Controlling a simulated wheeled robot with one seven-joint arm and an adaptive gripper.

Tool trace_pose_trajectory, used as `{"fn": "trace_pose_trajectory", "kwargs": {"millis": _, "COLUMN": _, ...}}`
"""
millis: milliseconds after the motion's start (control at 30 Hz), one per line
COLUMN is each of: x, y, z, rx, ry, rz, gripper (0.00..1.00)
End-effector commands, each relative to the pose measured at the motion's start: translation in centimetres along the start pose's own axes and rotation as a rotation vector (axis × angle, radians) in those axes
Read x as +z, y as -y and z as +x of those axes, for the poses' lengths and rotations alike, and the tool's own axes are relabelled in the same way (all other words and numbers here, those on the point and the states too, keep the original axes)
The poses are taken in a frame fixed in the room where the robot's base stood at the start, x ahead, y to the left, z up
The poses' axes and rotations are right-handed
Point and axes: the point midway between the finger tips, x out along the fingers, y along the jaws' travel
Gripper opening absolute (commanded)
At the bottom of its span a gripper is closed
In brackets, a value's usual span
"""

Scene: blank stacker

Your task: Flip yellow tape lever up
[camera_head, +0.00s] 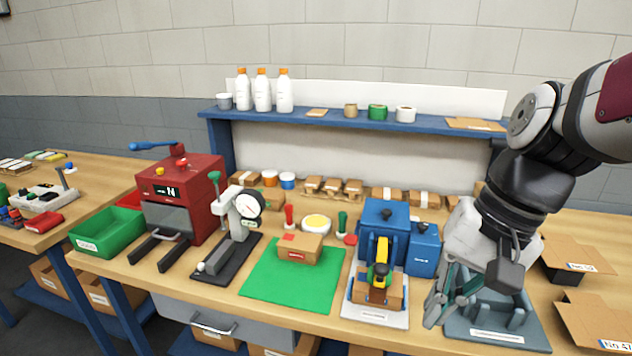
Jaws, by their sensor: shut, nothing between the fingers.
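The yellow tape lever (381,262) stands upright on the front of a blue tape machine (383,221), with a black part at its lower end. Below it, a brown box (378,291) sits on a white base plate (375,315). My gripper (436,312) hangs to the right of the machine, fingers pointing down, shut and empty. It is apart from the lever and in front of part of a grey-blue fixture (508,325).
A green mat (262,292) with a small box (300,247) lies left of the machine. A gauge press (240,215) and a red machine (180,190) stand further left. Open cartons (590,325) lie at the right. A blue shelf (330,120) runs behind.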

Motion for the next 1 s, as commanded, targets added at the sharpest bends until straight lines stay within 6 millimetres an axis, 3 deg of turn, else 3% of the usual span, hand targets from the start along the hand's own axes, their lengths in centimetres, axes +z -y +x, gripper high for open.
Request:
{"fn": "trace_pose_trajectory", "kwargs": {"millis": 267, "x": -4.1, "y": 0.1, "z": 1.9, "rx": -0.105, "ry": 0.116, "rz": 0.347, "gripper": 0.0}}
{"fn": "trace_pose_trajectory", "kwargs": {"millis": 467, "x": -9.5, "y": -0.6, "z": 3.7, "rx": -0.237, "ry": 0.261, "rz": 0.763, "gripper": 0.0}}
{"fn": "trace_pose_trajectory", "kwargs": {"millis": 700, "x": -15.7, "y": -2.7, "z": 5.4, "rx": -0.379, "ry": 0.418, "rz": 1.177, "gripper": 0.0}}
{"fn": "trace_pose_trajectory", "kwargs": {"millis": 833, "x": -17.8, "y": -3.8, "z": 5.9, "rx": -0.429, "ry": 0.472, "rz": 1.31, "gripper": 0.0}}
{"fn": "trace_pose_trajectory", "kwargs": {"millis": 1000, "x": -18.9, "y": -4.5, "z": 6.2, "rx": -0.458, "ry": 0.503, "rz": 1.384, "gripper": 0.0}}
